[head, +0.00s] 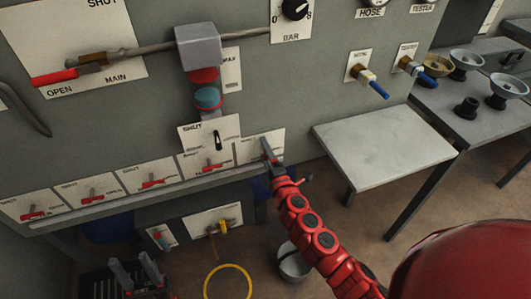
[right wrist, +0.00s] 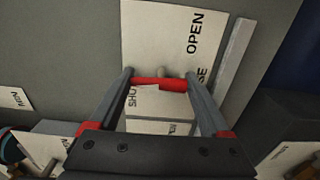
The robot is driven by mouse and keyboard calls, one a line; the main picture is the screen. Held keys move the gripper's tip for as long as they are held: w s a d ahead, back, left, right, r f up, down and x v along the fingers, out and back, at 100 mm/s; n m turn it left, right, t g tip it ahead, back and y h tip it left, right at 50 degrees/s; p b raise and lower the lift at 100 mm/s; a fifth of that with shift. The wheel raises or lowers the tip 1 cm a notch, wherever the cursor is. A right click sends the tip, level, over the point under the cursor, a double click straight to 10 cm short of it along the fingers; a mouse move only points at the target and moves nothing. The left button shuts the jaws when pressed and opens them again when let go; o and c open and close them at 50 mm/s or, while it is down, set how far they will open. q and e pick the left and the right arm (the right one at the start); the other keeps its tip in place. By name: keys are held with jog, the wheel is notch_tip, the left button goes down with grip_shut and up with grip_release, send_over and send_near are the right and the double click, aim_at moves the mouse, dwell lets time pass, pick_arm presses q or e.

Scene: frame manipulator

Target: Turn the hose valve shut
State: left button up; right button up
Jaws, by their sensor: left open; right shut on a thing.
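The hose valve is the rightmost small valve on the lower panel row, its plate (head: 255,147) partly covered by my right gripper (head: 268,150). In the right wrist view its plate (right wrist: 165,35) reads OPEN at the upper right and SHUT at the lower left, with "SE" of its name showing. Its red lever (right wrist: 172,85) lies across the picture between the fingers of my right gripper (right wrist: 159,78), which is shut on it. My left gripper (head: 133,262) is open and empty at the lower left of the head view, well below the panel.
Several similar red-lever valves (head: 152,182) line the ledge to the left. A grey shelf (head: 380,150) juts out at the right. A bucket (head: 293,262) and a yellow ring (head: 228,283) are low down near the floor. A bench (head: 480,135) holds bowls and cups.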

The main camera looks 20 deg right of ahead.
jog(key=o, duration=1.2)
jog(key=s, duration=1.7)
jog(key=shift+s+d+b, duration=0.2)
jog(key=shift+d+b, duration=0.1)
